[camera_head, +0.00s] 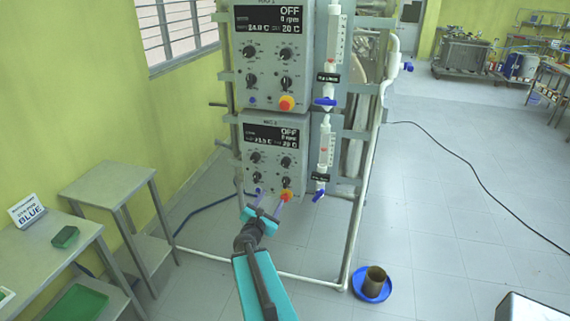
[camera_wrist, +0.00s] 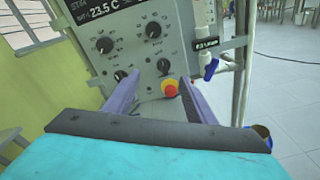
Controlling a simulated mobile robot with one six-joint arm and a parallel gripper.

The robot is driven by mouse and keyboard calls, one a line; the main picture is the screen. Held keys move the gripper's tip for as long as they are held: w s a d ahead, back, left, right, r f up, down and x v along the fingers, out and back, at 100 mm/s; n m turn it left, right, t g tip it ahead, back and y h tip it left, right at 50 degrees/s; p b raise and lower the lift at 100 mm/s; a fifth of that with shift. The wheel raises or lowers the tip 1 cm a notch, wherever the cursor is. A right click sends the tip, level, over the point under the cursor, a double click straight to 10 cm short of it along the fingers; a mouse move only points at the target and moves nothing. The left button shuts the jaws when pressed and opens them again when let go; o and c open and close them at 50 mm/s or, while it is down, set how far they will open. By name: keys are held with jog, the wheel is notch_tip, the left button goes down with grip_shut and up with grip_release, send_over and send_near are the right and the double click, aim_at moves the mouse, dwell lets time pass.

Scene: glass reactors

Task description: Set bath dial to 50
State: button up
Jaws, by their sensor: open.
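The lower grey control box (camera_head: 272,160) hangs on a metal frame, with a display reading OFF. It has several black dials, such as the upper left dial (camera_wrist: 104,45), upper right dial (camera_wrist: 153,29), lower right dial (camera_wrist: 163,66) and lower left dial (camera_wrist: 119,75). Their labels are too small to read, so I cannot tell which is the bath dial. My gripper (camera_head: 269,202) is open and empty before the lower edge of this box. In the wrist view its fingers (camera_wrist: 158,92) point at the panel, with the red-and-yellow stop button (camera_wrist: 170,88) between them.
A similar control box (camera_head: 270,65) sits above. White tubes with blue valves (camera_head: 319,195) stand right of the boxes. A metal table (camera_head: 105,185) is at left. A blue dish with a brown pot (camera_head: 371,284) sits on the floor. Open floor lies to the right.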

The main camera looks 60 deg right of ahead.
jog(key=d+r+n+t, duration=0.1)
jog(key=d+r+n, duration=0.2)
jog(key=r, duration=0.2)
jog(key=shift+s+r+h, duration=0.2)
jog(key=shift+r+h, duration=0.15)
jog(key=shift+h, duration=0.05)
jog(key=shift+w+d+f+b, duration=0.15)
jog(key=shift+w+d+b, duration=0.1)
jog(key=shift+b, duration=0.15)
